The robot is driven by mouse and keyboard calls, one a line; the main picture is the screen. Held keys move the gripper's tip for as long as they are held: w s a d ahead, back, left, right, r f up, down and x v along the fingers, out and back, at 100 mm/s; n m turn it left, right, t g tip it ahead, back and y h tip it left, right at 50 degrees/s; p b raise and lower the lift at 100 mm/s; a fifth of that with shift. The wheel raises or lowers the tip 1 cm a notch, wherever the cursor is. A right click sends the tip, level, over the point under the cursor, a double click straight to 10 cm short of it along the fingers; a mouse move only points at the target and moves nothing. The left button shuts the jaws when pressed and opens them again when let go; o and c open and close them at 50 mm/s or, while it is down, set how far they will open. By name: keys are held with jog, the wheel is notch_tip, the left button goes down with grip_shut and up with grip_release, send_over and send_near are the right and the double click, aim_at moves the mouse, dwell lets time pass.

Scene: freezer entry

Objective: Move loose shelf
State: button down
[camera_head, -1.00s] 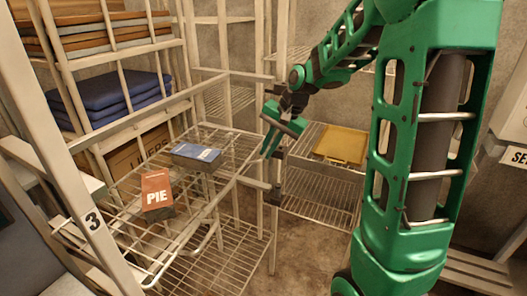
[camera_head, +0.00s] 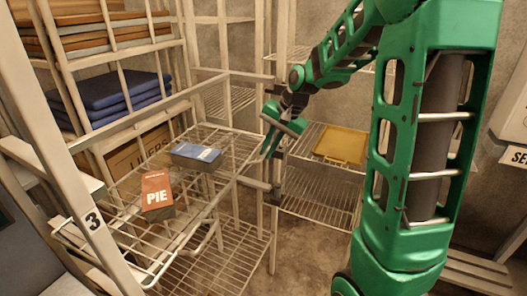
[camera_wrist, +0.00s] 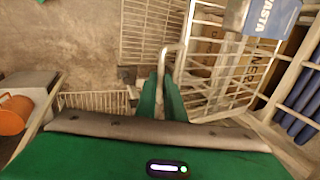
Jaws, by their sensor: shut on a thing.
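The loose wire shelf (camera_head: 228,162) slants out from the rack on the left, with its near end lower. A brown box marked PIE (camera_head: 157,196) and a blue box (camera_head: 195,155) lie on it. In the wrist view the shelf (camera_wrist: 232,78) is at the right, with the blue box (camera_wrist: 268,18) on it. My gripper (camera_head: 266,152) is at the shelf's right edge. In the wrist view my gripper (camera_wrist: 161,78) has its fingers close together at a wire loop of the shelf. The exact contact is partly hidden by the fingers.
A lower wire shelf (camera_head: 222,262) lies beneath. Blue folded stacks (camera_head: 108,92) and a cardboard box (camera_head: 140,150) are in the left rack. A yellow tray (camera_head: 341,145) sits on the back shelf. Rack posts stand close to my gripper. Some floor (camera_head: 305,250) is clear.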

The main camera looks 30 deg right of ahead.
jog(key=shift+d, duration=0.1)
jog(key=shift+w+d+r, duration=0.1)
jog(key=shift+w+d, duration=0.2)
jog(key=shift+w, duration=0.4)
jog(key=shift+w+a+r, duration=0.2)
jog(key=shift+w+a, duration=0.25)
jog(key=shift+a, duration=0.05)
jog(key=c, duration=2.1)
grip_release()
jog(key=shift+d, duration=0.1)
jog(key=o, duration=0.3)
jog(key=shift+w+f, duration=0.2)
jog(key=shift+f, duration=0.05)
jog(key=shift+s+d, duration=0.15)
jog(key=shift+s, duration=0.05)
jog(key=shift+r, duration=0.1)
